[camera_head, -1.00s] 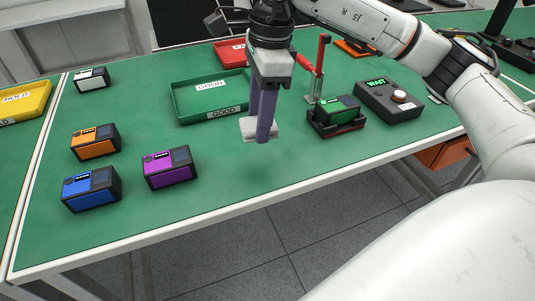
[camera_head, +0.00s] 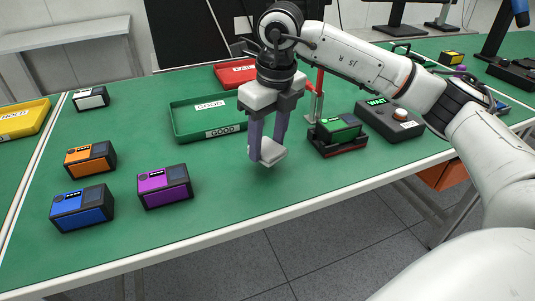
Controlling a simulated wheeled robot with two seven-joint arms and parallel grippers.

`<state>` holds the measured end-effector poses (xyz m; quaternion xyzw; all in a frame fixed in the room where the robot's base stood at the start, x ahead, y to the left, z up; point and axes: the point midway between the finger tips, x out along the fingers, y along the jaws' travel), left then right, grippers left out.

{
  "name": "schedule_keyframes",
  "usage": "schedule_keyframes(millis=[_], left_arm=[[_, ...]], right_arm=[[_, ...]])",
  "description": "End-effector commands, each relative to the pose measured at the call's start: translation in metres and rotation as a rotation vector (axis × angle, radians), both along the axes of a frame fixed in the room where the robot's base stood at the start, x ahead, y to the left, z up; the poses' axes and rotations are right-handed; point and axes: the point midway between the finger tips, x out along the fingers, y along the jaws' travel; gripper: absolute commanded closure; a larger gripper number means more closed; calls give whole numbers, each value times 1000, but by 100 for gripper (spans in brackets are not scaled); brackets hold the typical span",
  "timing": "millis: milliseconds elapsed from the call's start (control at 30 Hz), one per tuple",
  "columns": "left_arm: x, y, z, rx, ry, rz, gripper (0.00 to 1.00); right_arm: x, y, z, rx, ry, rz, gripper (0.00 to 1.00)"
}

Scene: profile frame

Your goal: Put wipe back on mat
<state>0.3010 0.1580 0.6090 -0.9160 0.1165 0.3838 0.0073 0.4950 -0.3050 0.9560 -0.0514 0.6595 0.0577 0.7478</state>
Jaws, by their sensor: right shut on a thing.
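My right gripper (camera_head: 266,143) is at the middle of the green work mat (camera_head: 240,195), fingers pointing down. It is shut on a small white wipe (camera_head: 271,153), which sits between and below the fingertips. The wipe is tilted and low over the mat; I cannot tell whether it touches the surface. The fingers hide part of it. My left gripper is not in view.
A green GOOD tray (camera_head: 183,134) stands left of the gripper. A fixture (camera_head: 340,149) holding a green device and a WAIT box (camera_head: 392,121) are to the right. Orange (camera_head: 88,165), blue (camera_head: 82,217) and purple (camera_head: 165,194) devices stand left. The front mat is clear.

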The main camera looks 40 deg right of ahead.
Motion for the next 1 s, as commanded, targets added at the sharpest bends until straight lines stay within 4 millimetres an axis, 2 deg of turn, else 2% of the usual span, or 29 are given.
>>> schedule_keyframes(millis=[233,600,633,733,1000], left_arm=[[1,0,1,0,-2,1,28],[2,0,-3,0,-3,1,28],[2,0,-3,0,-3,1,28],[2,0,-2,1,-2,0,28],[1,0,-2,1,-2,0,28]], right_arm=[[-1,0,-33,0,2,1,72],[0,0,-39,0,1,2,72],[0,0,-39,0,1,2,52],[0,0,-38,0,1,2,36],[0,0,-37,0,1,2,35]])
